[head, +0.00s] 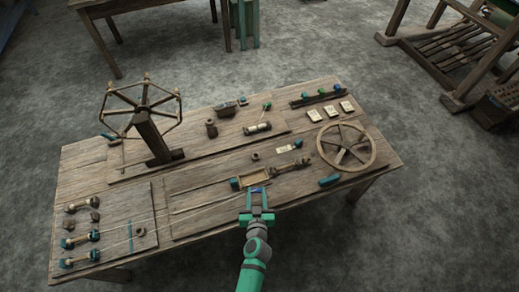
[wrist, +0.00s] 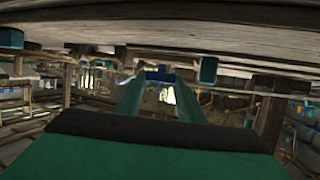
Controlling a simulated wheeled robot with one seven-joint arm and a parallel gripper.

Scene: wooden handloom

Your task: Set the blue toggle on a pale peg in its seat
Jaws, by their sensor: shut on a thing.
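My gripper (head: 258,196) is at the front edge of the workbench, its fingers reaching toward the frame of the bench. It is shut on the blue toggle (head: 258,189), which shows as a small dark blue piece at the fingertips. In the wrist view the blue toggle (wrist: 158,75) sits between the ends of the two green fingers (wrist: 160,88). The pale peg is too small or hidden to make out. Just beyond the fingertips lies a shallow wooden box (head: 257,181) with a teal end. I cannot tell where the seat is.
The workbench (head: 215,200) carries a spoked winder (head: 143,110) at left, a wooden wheel (head: 346,148) at right, pale cards (head: 329,110) and bobbins (head: 80,240). A teal block (head: 329,181) lies near the front edge. In the wrist view a wooden board (wrist: 200,38) spans the top.

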